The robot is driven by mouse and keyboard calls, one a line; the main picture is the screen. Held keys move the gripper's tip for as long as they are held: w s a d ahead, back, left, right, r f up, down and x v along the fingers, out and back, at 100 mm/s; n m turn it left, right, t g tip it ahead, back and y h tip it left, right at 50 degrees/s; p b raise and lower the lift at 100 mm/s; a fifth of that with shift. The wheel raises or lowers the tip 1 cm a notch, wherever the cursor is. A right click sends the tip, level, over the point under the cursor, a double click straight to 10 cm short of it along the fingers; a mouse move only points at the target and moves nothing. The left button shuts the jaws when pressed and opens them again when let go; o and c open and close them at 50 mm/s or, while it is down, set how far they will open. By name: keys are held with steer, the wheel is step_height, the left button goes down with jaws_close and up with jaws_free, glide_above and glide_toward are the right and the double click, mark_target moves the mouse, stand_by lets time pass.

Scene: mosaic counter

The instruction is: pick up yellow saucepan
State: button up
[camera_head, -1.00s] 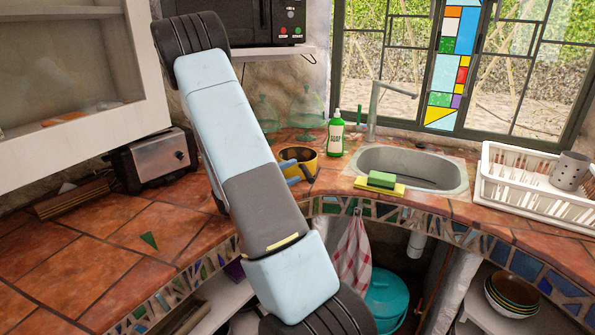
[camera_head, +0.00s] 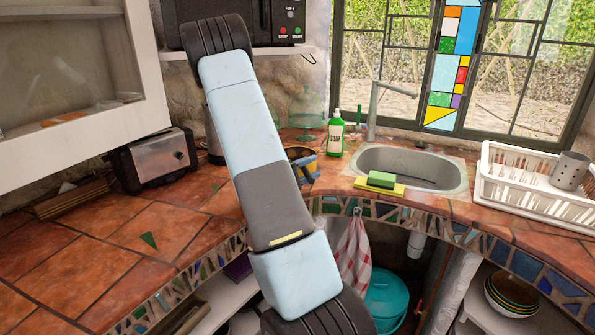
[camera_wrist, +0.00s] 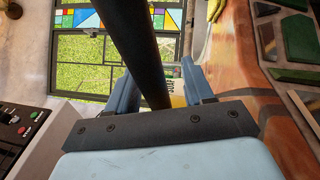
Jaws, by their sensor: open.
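The yellow saucepan (camera_head: 300,152) stands on the tiled counter left of the sink in the head view. My arm and gripper hide much of it. My gripper (camera_head: 307,168) shows as a small blue shape at the saucepan's front. In the wrist view, my open gripper (camera_wrist: 158,74) has one blue finger on each side of a long dark bar, which looks like the saucepan's handle (camera_wrist: 140,45). A small yellow patch shows beyond the bar, close to the right finger. I cannot tell whether either finger touches the bar.
A green soap bottle (camera_head: 335,133) stands just right of the saucepan. A sponge (camera_head: 381,180) lies before the sink (camera_head: 412,167). A toaster (camera_head: 155,160) is at left, and a microwave (camera_head: 240,22) is above. A white dish rack (camera_head: 530,185) is at right. The front-left counter is mostly clear.

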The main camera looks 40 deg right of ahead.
steer(key=shift+c, duration=0.4)
jaws_close()
stand_by(0.9)
